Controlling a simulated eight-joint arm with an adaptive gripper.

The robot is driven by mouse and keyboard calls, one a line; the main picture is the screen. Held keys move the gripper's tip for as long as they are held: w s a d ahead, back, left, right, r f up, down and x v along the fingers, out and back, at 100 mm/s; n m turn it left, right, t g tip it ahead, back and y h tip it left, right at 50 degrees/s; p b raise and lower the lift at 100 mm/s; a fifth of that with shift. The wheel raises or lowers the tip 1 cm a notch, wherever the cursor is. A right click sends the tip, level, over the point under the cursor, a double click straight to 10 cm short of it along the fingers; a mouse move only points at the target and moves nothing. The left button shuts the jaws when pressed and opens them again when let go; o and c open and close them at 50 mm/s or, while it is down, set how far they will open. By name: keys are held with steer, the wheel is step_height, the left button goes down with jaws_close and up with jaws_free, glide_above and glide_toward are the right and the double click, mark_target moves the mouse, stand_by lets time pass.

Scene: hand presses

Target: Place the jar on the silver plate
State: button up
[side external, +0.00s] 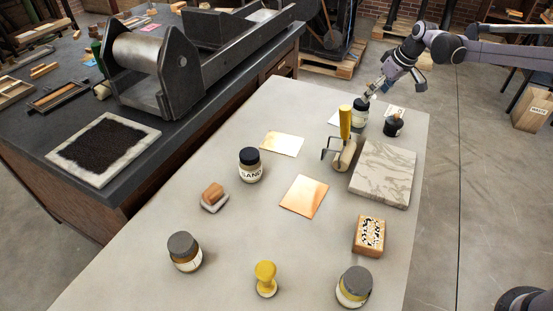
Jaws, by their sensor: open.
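My gripper (369,92) is open, at the far end of the light table, close above a dark-lidded jar (360,115). I cannot tell whether the fingers touch or straddle its lid. Another dark-lidded jar (250,166), labelled SAND, stands upright near the table's middle. Two grey-lidded jars stand near the front, one at left (185,253) and one at right (353,289). A thin pale sheet (334,118), possibly the silver plate, lies flat beside the far jar, partly hidden by a yellow-handled roller (345,135). A copper plate (304,197) and a brass-coloured plate (282,143) lie nearer the middle.
A small dark bottle (393,127) and a pale card (397,112) are right of the far jar. A marbled slab (383,174), a patterned wooden block (369,236), a yellow stamp (266,279) and a wooden-handled block (214,197) lie around. A roller press (150,70) stands on the dark bench.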

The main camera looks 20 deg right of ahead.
steer(key=s+a+r+m+t+h, duration=0.1)
steer(key=s+a+r, duration=0.2)
steer(key=s+r, duration=0.45)
steer(key=s+a+r+m, duration=0.15)
steer(key=s+r, duration=0.25)
steer(key=s, duration=0.7)
steer(key=s+a+f+t, duration=0.1)
steer(key=s+f, duration=0.1)
steer(key=s, duration=0.6)
steer(key=s+a+f+m+t, duration=0.1)
steer(key=s+f, duration=0.2)
steer(key=s, duration=0.6)
steer(key=shift+s+a+f, duration=0.3)
steer(key=shift+a+f, duration=0.05)
steer(key=shift+a, duration=0.05)
